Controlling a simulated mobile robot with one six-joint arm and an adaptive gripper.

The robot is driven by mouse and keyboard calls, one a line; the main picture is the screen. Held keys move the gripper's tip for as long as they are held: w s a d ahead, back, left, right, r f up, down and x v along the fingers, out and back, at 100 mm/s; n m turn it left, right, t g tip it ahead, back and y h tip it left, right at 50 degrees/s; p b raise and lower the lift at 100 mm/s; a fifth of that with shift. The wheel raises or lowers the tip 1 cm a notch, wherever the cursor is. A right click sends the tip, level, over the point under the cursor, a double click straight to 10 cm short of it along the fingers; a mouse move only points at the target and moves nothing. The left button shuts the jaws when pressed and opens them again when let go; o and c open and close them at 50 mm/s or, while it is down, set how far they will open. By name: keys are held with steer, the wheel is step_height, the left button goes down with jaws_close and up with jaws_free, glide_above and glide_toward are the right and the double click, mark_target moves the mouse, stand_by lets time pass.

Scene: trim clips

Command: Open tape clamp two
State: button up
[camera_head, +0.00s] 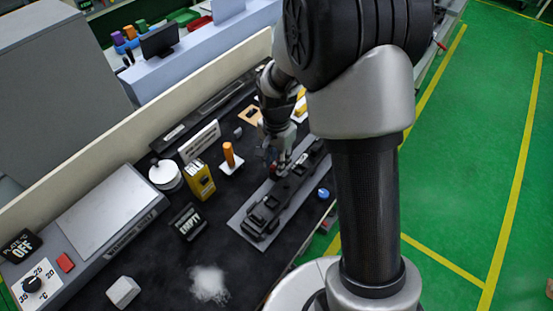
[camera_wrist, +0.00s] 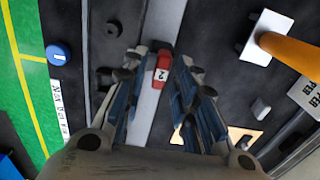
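Tape clamp two is a red piece with a white "2" label (camera_wrist: 161,73), in the upper middle of the wrist view. It sits on a long grey and black fixture (camera_head: 262,211), which runs diagonally across the dark bench in the head view. My gripper (camera_wrist: 163,58) is over the clamp, with its two blue-padded fingers apart, one on each side of the red piece. I cannot tell whether the fingertips touch it. In the head view my gripper (camera_head: 279,163) is at the fixture's far part, and the clamp is mostly hidden there.
An orange post (camera_head: 228,154) on a white base stands left of the fixture. A blue round knob (camera_head: 323,194) is at the bench's right edge. Green floor lies beyond.

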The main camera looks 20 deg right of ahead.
jaws_close()
steer(key=shift+n, duration=0.4)
steer(key=n+p, duration=0.1)
steer(key=n, duration=0.2)
steer(key=shift+a, duration=0.1)
steer(key=n+p, duration=0.1)
steer(key=n, duration=0.2)
steer(key=shift+w+n, duration=0.1)
steer(key=shift+n, duration=0.2)
steer(key=n, duration=0.3)
steer(key=shift+a+n+p, duration=0.15)
steer(key=shift+n+p, duration=0.15)
steer(key=shift+p, duration=0.05)
steer(key=shift+a+n+p, duration=0.1)
steer(key=shift+n+p, duration=0.2)
steer(key=shift+n, duration=1.6)
steer(key=shift+o, duration=1)
jaws_free()
